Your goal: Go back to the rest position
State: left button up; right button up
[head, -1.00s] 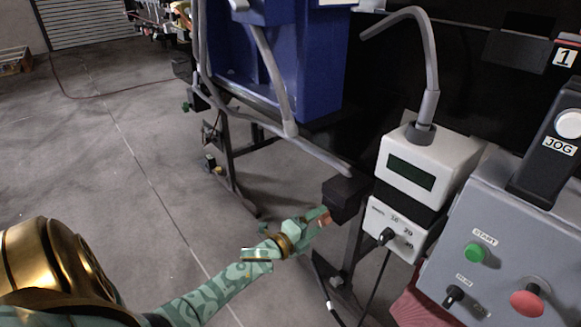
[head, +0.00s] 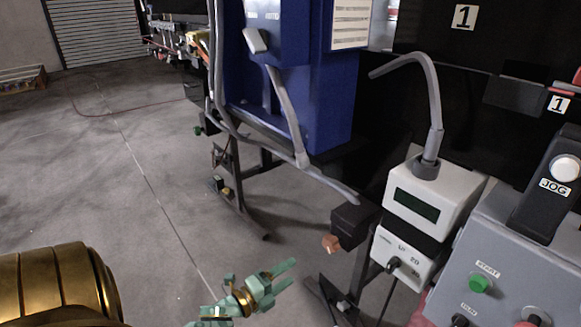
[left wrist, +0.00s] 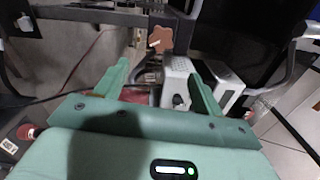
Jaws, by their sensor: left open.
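My left gripper (head: 288,275) is low in the middle of the head view, pale green with a gold wrist ring. Its fingers are apart and empty. A copper-coloured lobed knob (head: 331,243) sits on a black block (head: 354,222), up and right of the fingertips, with a gap between. In the left wrist view the two green fingers (left wrist: 160,75) stand wide apart, and the knob (left wrist: 160,38) shows beyond them. My right gripper is in neither view.
The white detector box (head: 422,205) with a dark screen and the grey control panel (head: 500,262) with a green START button (head: 480,283) stand at right. A blue cabinet (head: 335,100) is behind. Open concrete floor (head: 130,190) lies to the left.

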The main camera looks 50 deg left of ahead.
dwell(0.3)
pick_arm(q)
jog(key=s+a+f+n+g+y, duration=0.1)
jog(key=s+f+n+g, duration=0.1)
jog(key=f+n, duration=0.3)
jog(key=s+a+f+n+g+y, duration=0.1)
jog(key=s+f+n+g+y, duration=0.15)
jog(key=f, duration=0.45)
jog(key=s+d+f+n+g+p, duration=0.35)
jog(key=s+f+n+g, duration=0.2)
jog(key=s+f, duration=0.5)
jog(key=s+d+n+g+p, duration=0.1)
jog(key=s+d, duration=0.3)
jog(key=s, duration=0.6)
jog(key=s+d+f+n+g+h+p, duration=0.1)
jog(key=s+d+g+p, duration=0.3)
jog(key=s, duration=0.7)
jog(key=s+d+n+g+h+p, duration=0.1)
jog(key=s+d, duration=0.4)
jog(key=s, duration=0.6)
jog(key=shift+s+f+g+p, duration=0.15)
jog(key=shift+f+g+p, duration=0.1)
jog(key=shift+g+p, duration=0.6)
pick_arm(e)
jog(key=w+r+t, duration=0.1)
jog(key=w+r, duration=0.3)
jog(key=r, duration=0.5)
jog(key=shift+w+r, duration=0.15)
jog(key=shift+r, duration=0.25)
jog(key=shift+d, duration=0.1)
